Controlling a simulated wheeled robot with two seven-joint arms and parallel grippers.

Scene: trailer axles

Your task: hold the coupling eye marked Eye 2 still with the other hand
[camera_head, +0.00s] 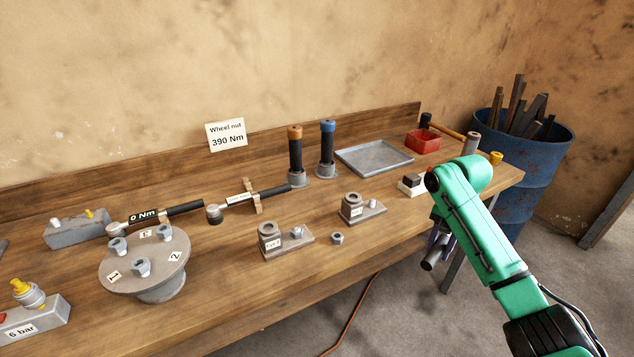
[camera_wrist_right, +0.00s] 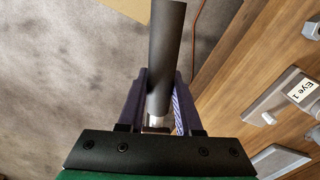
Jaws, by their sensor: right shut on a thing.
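The coupling eye marked Eye 2 (camera_head: 270,236) stands on the workbench in the head view, a grey block with a short round boss and a flat foot carrying a small stud. No gripper touches it. My right gripper (camera_head: 437,241) is off the bench's front edge, well to the right of Eye 2 and partly hidden by my green arm. It is shut on a dark grey cylinder (camera_wrist_right: 166,55), whose lower end (camera_head: 432,259) shows in the head view. The right wrist view shows the purple fingers (camera_wrist_right: 158,85) on either side of this cylinder. My left gripper is not in view.
A similar eye, Eye 1 (camera_head: 352,207), stands right of Eye 2; its label shows in the wrist view (camera_wrist_right: 299,91). A loose nut (camera_head: 337,238) lies between them. A round hub (camera_head: 145,268) and torque wrenches (camera_head: 180,210) lie left. Bench front before Eye 2 is clear.

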